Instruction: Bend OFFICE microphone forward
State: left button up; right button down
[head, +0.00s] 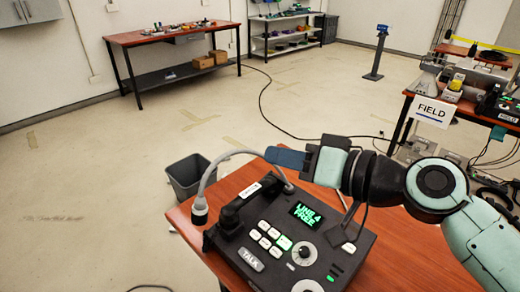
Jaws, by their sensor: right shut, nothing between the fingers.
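A dark desk phone (330,262) sits on the red-brown table in the head view; a white label (249,190) on its handset is too small to read surely. Its grey gooseneck microphone (211,172) rises behind the unit, arches left and hangs down. The black microphone head (199,212) points downward by the phone's left edge. My right gripper (270,156) is shut and empty, its blue fingers pointing left beside the rear part of the gooseneck. I cannot tell if they touch it. My left gripper is out of view.
A grey bin (186,175) stands left of the table. Another desk with a FIELD sign (432,112) is at the right. Floor at left is open.

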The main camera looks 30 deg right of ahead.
jog(key=shift+v, duration=1.85)
jog(key=shift+d, duration=0.15)
